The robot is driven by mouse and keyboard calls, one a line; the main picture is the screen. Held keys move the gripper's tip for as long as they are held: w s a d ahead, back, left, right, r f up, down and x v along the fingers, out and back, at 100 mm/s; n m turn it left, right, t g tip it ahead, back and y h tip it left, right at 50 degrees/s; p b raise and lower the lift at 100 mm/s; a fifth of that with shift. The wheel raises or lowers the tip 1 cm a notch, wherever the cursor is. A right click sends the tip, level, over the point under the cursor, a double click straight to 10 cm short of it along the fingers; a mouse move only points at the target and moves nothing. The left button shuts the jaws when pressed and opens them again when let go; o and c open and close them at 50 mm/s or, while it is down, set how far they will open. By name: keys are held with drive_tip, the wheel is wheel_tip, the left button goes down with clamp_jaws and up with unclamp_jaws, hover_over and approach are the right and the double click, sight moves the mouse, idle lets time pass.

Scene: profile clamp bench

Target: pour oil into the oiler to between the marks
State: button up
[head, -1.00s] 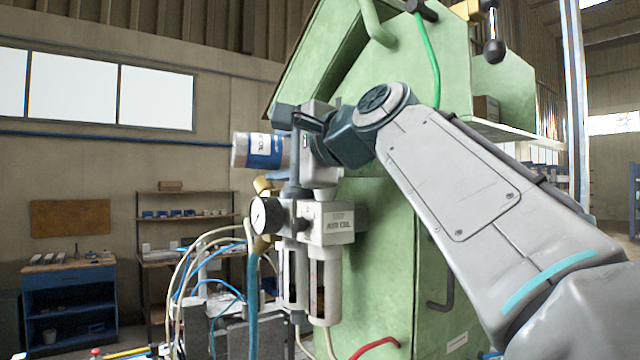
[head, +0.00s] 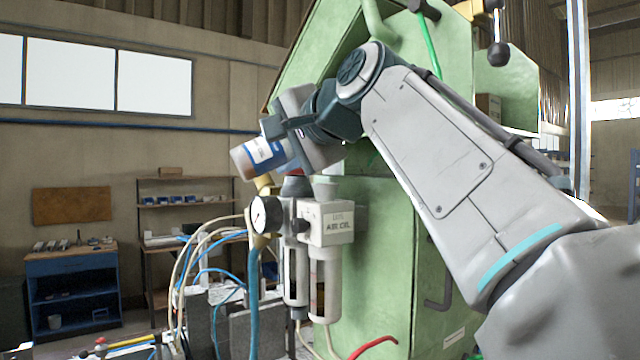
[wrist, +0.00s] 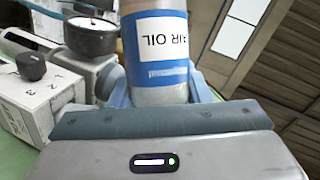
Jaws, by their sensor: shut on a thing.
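The oil container, a metal cylinder with a blue band and a white "AIR OIL" label (head: 262,150), is held by my gripper (head: 288,136). In the head view it lies tilted, its left end lower, above and left of the oiler. The wrist view shows its label close up (wrist: 160,42); its far end is cut off. The oiler is the right-hand unit, with a pale block marked "AIR OIL" (head: 326,229) and a clear bowl (head: 325,285) below. A pale piece (head: 325,188) stands on top. The level and marks are too small to read. No oil stream shows.
A round pressure gauge (head: 265,215) and a second bowl (head: 296,275) adjoin the oiler on the left. The green machine cabinet (head: 380,260) stands close behind. Hoses (head: 190,265) loop at the left. A blue workbench (head: 72,285) stands far left.

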drive_tip(key=shift+r+n, duration=0.3)
drive_tip(key=shift+r, duration=0.05)
idle(0.4)
